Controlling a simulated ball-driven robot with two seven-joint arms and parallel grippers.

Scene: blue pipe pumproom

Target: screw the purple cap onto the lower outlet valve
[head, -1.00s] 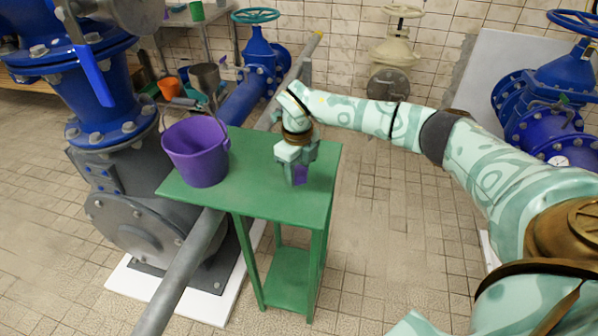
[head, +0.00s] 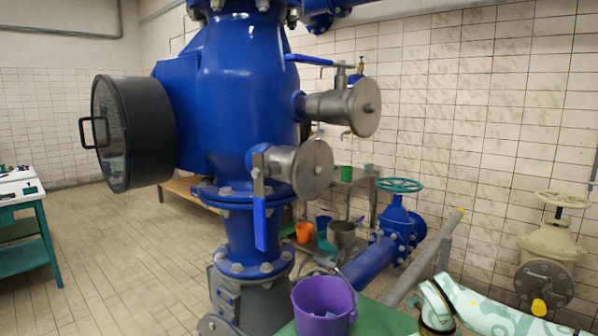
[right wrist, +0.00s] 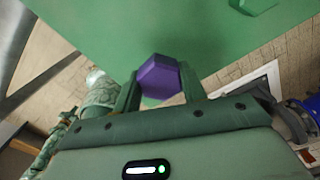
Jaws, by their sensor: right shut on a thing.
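The purple cap (right wrist: 160,76) is a hexagonal piece held between the fingers of my right gripper (right wrist: 161,88), which is shut on it above the green table. In the head view my right arm (head: 480,312) shows at the bottom right, and its fingers and the cap are out of frame. The lower outlet valve (head: 307,168) is a grey round-ended stub on the big blue pipe body, with a blue lever (head: 260,222) hanging straight down. My right gripper is well below and to the right of it. My left gripper is not in view.
An upper outlet valve (head: 350,106) with a sideways blue lever sits above. A purple bucket (head: 323,305) stands on the green table (head: 382,320). The right wrist view shows a green piece (right wrist: 252,4) at the top edge. A blue valve with a green handwheel (head: 400,185) stands behind.

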